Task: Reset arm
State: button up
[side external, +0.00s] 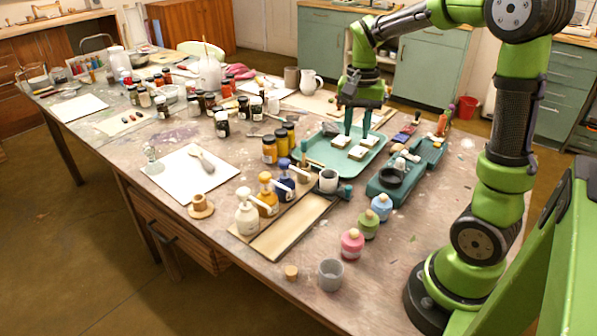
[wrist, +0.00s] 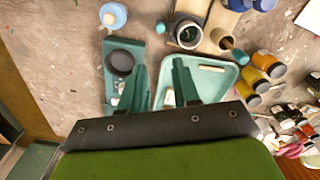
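My gripper (side external: 357,121) hangs from the green arm over the teal tray (side external: 310,160), pointing down. Its two teal fingers are apart, with nothing visible between them; they also show spread in the wrist view (wrist: 160,85). Small whitish blocks lie in the tray, one (side external: 357,152) just below the fingers and another (side external: 341,141) beside it. A further pale block (side external: 315,166) lies near the tray's front. In the wrist view the fingers cover part of the tray (wrist: 222,72).
A teal holder with a dark round cup (side external: 391,177) stands right of the tray. Pump bottles (side external: 247,213), a grey cup (side external: 328,180) and yellow-labelled jars (side external: 270,150) stand left and in front. Pink, green and blue bottles (side external: 352,243) line the near right. Bare table shows near the front edge.

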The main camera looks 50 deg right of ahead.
jog(key=shift+r, duration=0.7)
jog(key=s+a+r+n+t+y, duration=0.1)
jog(key=s+a+n+t, duration=0.2)
jog(key=a, duration=0.6)
jog(key=s+a+r+n+t+y, duration=0.1)
jog(key=s+a+n+t, duration=0.3)
jog(key=a, duration=0.5)
jog(key=r+n, duration=0.1)
jog(key=n, duration=0.1)
jog(key=shift+s+a+r+n, duration=0.2)
jog(key=shift+s+r+n, duration=0.1)
jog(key=shift+s, duration=0.1)
